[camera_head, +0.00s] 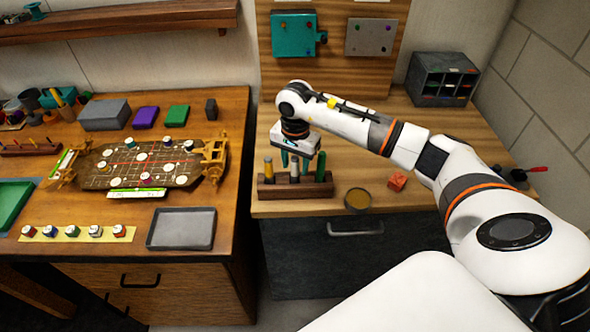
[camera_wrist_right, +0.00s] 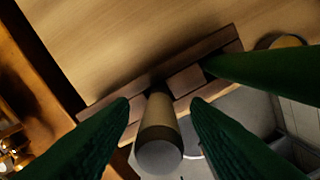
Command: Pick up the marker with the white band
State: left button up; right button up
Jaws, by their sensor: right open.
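A brown wooden rack (camera_head: 296,190) on the right-hand bench holds three upright markers; it also shows in the right wrist view (camera_wrist_right: 220,44). The middle marker (camera_head: 294,174) has a pale whitish band. A marker with a yellow band (camera_head: 268,168) is to its left and a green marker (camera_head: 320,166) to its right. My right gripper (camera_head: 294,159) is open and pointing down over the middle marker. In the right wrist view, the pale-banded marker (camera_wrist_right: 160,130) stands between its two green fingers (camera_wrist_right: 160,106), with gaps visible on both sides. My left gripper is not in view.
A round yellowish tin (camera_head: 358,200) and an orange block (camera_head: 397,181) lie right of the rack.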

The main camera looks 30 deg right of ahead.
grip_shut()
jog(key=shift+r, duration=0.15)
notch_tip(320, 180, up, 9)
jog(key=b, duration=0.3)
jog(key=shift+r, duration=0.4)
